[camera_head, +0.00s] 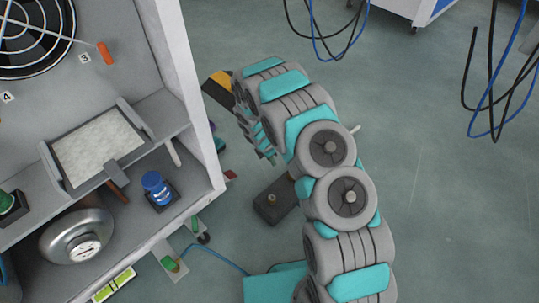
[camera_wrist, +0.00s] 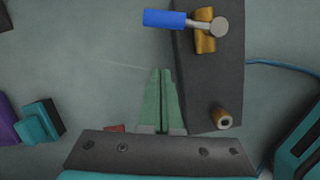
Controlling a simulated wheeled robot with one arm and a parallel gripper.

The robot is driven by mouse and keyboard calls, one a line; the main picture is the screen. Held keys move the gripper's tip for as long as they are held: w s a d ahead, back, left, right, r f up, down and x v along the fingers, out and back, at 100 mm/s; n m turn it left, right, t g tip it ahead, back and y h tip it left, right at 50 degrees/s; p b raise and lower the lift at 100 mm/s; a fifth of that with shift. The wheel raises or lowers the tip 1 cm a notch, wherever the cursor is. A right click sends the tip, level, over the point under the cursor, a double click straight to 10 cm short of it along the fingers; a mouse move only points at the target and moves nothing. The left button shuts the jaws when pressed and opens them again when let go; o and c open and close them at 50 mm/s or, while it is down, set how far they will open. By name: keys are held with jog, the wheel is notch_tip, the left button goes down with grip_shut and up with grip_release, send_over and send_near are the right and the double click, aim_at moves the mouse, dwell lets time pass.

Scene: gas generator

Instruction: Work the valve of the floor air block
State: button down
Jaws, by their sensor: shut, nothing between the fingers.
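The floor air block (camera_head: 272,205) is a dark block on the floor, partly hidden by my arm in the head view. In the wrist view the block (camera_wrist: 200,85) is on the upper right. My gripper (camera_wrist: 160,72) has green fingers, shut together and empty, left of the block and short of the blue handle in the picture. In the head view the fingers are mostly hidden by my arm.
The grey generator cabinet (camera_head: 200,95) stands on the left, with a fan, a tray and a blue-capped item. A blue hose (camera_head: 215,252) runs along the floor to the block. Cables hang at the top right. The floor (camera_head: 440,190) on the right is clear.

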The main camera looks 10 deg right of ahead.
jog(key=shift+w+d+r, duration=0.15)
jog(key=shift+w+d, duration=0.1)
jog(key=shift+d, duration=0.35)
jog(key=shift+w+d+r, duration=0.1)
jog(key=shift+w+d, duration=0.2)
jog(key=shift+d, duration=0.35)
jog(key=shift+w+d+r, duration=0.15)
jog(key=shift+w+d, duration=0.1)
jog(key=shift+d, duration=0.35)
jog(key=shift+w+d+m, duration=0.3)
jog(key=shift+d+m, duration=0.05)
jog(key=shift+m, duration=0.45)
jog(key=d+m, duration=0.1)
jog(key=m, duration=0.1)
jog(key=w+d+m+g, duration=0.1)
jog(key=m, duration=0.1)
jog(key=shift+w+d, duration=0.2)
jog(key=d+m, duration=0.1)
jog(key=m, duration=0.1)
jog(key=d+m+g+b, duration=0.1)
jog(key=d+m, duration=0.1)
jog(key=m, duration=0.1)
jog(key=d+m+g, duration=0.1)
jog(key=m, duration=0.2)
jog(key=shift+s+d+y, duration=0.15)
jog(key=shift+d+y, duration=0.1)
jog(key=shift+y, duration=0.05)
jog(key=shift+s+d+b, duration=0.25)
jog(key=shift+d+b, duration=0.05)
jog(key=shift+d, duration=0.15)
